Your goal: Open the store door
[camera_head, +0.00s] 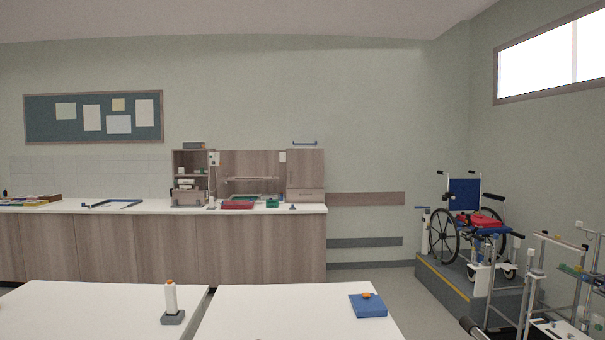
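A small wooden cupboard unit stands on the white counter (105,208) at the back wall. Its right part has a front panel (304,168) that looks like a closed door, with a drawer (306,195) below it. I cannot tell for sure that this panel is the store door. The left part of the unit (188,160) is open-fronted and holds several small items on shelves. No room door shows in this view. My gripper is not in view.
Two white tables (88,296) stand in front, with a narrow gap between them. One bears a white bottle-like item on a grey base (172,318), the other a blue block (367,306). At right, a wheelchair (465,225) stands on a grey platform (445,284), near metal frames.

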